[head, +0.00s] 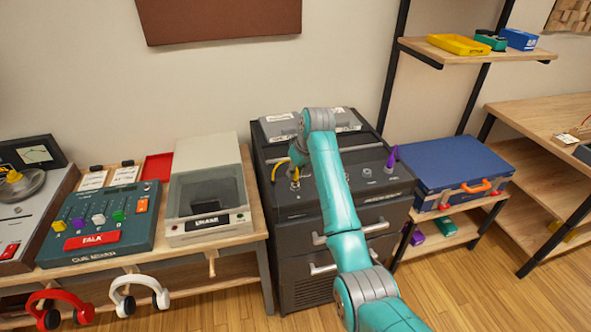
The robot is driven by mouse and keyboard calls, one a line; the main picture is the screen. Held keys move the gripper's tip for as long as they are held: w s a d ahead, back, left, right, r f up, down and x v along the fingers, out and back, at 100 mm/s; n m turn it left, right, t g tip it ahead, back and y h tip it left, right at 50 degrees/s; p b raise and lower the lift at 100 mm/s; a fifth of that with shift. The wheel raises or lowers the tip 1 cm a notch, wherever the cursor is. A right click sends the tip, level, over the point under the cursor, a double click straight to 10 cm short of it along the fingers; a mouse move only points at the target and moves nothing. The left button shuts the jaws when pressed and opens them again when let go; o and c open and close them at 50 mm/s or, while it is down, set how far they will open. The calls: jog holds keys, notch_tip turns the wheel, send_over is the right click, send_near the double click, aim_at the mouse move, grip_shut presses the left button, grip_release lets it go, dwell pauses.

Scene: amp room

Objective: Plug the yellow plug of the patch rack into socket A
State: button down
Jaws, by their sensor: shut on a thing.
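The patch rack (335,215) is a dark cabinet with drawers below and a sloping socket panel on top. My gripper (295,178) is over the left part of this panel, shut on the yellow plug, whose yellow cable (276,168) arcs just left of the jaws. The plug's body is mostly hidden by the jaws, and I cannot tell whether its tip is in a socket. A purple plug (392,157) stands upright at the panel's right. Round sockets (367,171) show on the panel between them; their letters are too small to read, so socket A cannot be picked out.
My forearm crosses the front of the rack. A grey lidded device (209,195) and a teal cue mixer (100,222) stand on the left bench. A blue case (445,168) with an orange handle lies close to the rack's right.

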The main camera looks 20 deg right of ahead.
jog(key=shift+f, duration=0.75)
jog(key=c, duration=0.9)
grip_release()
jog(key=shift+c, duration=0.2)
jog(key=shift+r, duration=0.1)
jog(key=v, duration=1.2)
